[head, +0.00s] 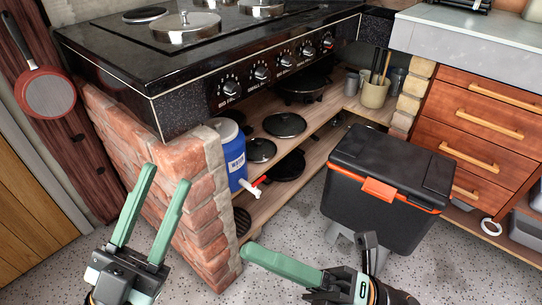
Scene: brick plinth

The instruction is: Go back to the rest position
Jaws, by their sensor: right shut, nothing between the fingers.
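My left gripper (165,176) is at the lower left of the head view, with its two green fingers pointing up and apart. Nothing shows between them. It appears in front of the brick plinth (190,205). My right gripper (248,253) is at the bottom middle, its green fingers together and pointing left over the speckled floor. It holds nothing. Part of the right arm is cut off by the bottom edge.
A black stove (215,55) with knobs stands on the plinth. Below it, wooden shelves hold pans and a blue container (234,160) with a tap. A black cooler box (385,190) with an orange latch stands right of centre. Wooden drawers (485,125) are at right.

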